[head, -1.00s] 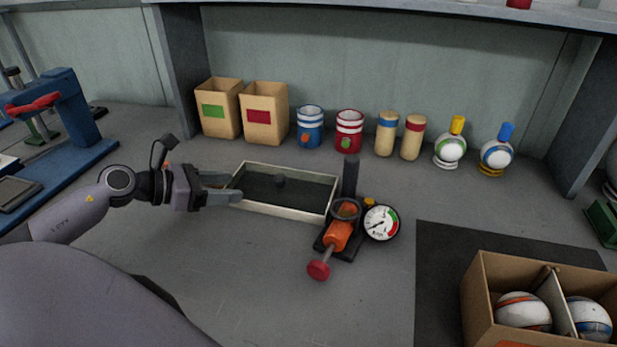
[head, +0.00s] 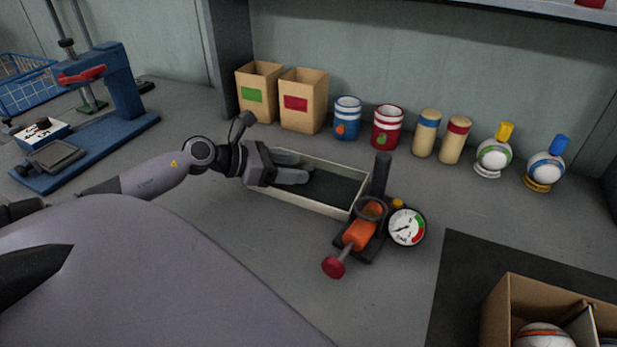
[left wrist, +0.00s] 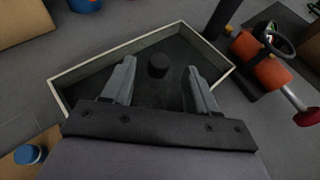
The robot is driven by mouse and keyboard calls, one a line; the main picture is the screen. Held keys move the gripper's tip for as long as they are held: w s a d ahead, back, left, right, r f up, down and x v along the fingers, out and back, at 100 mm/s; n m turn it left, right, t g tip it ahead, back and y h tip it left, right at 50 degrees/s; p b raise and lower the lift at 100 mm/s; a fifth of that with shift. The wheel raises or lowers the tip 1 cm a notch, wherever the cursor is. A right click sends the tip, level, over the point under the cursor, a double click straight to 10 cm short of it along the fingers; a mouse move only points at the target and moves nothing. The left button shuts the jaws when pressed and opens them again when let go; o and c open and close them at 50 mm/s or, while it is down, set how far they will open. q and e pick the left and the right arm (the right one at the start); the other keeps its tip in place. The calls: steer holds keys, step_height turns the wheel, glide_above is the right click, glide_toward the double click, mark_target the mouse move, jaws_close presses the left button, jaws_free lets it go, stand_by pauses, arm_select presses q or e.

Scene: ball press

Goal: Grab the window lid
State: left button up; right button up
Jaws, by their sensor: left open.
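A shallow rectangular tray (head: 316,205) with a pale rim stands on the bench in the middle of the head view. Its dark inner surface carries a short black knob (left wrist: 158,66), seen in the left wrist view. This dark knobbed panel (left wrist: 150,95) looks like the window lid; its edges are hard to tell from the tray floor. My left gripper (head: 306,168) is open over the tray's left part. In the left wrist view its fingers (left wrist: 160,72) point toward the knob, one on each side, with gaps between. The fingers hide the knob in the head view. My right gripper is not in view.
An orange hand pump (head: 359,233) with a gauge (head: 406,227) stands close to the tray's right end. A blue press (head: 118,85) is at left, a cardboard box (head: 497,318) at lower right.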

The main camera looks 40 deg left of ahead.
arm_select(q)
steer(key=shift+x, duration=1.4)
jaws_close()
steer(key=shift+r, duration=0.15)
